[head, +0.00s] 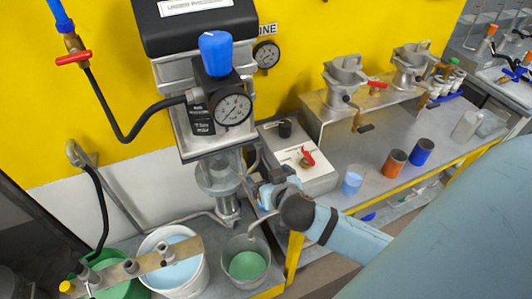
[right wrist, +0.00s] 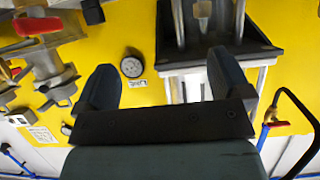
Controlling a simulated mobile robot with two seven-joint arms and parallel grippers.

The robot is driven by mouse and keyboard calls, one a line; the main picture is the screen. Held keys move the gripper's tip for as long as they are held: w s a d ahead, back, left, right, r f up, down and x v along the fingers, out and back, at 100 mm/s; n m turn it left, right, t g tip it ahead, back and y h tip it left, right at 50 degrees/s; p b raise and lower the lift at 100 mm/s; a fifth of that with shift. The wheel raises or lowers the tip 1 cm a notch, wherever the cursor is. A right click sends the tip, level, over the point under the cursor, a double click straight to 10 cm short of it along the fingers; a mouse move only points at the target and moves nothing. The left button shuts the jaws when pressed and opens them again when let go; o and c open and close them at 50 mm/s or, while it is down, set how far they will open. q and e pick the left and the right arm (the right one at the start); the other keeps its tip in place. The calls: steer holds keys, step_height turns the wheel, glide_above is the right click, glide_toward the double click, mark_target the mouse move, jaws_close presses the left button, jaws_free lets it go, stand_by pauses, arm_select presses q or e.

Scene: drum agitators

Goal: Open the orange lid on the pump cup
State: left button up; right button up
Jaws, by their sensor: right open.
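My right gripper (head: 272,188) is in front of the clear glass cup (head: 218,176) under the gauge unit, near the control box. In the right wrist view its two dark fingers (right wrist: 162,62) are spread apart with nothing between them. The glass cup sits in a metal holder below the pressure gauge (head: 232,109). I cannot make out an orange lid on it; the arm and gripper cover part of that area. An orange cup (head: 394,163) stands on the bench to the right. My left gripper is not in view.
The control box (head: 297,158) has a red switch. A clear beaker of green liquid (head: 247,264) and a white bucket (head: 176,262) stand below. A pale blue cup (head: 352,180) and a dark blue cup (head: 421,152) stand on the bench. Metal pump bodies (head: 345,75) stand behind.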

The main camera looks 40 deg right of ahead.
steer(key=s+a+f+b, duration=0.1)
steer(key=s+a+b, duration=0.2)
steer(key=s, duration=0.9)
steer(key=shift+s+f, duration=0.2)
steer(key=shift+s, duration=0.15)
steer(key=w+f, duration=0.1)
steer(key=w+f+b, duration=0.1)
steer(key=f, duration=0.1)
steer(key=w+f+b, duration=0.1)
steer(key=shift+w+d+f, duration=0.3)
steer(key=shift+d+f, duration=0.05)
steer(key=shift+d, duration=0.05)
steer(key=shift+w, duration=0.1)
steer(key=x, duration=0.4)
steer(key=shift+w+d+f, duration=0.1)
steer(key=shift+w+f, duration=0.05)
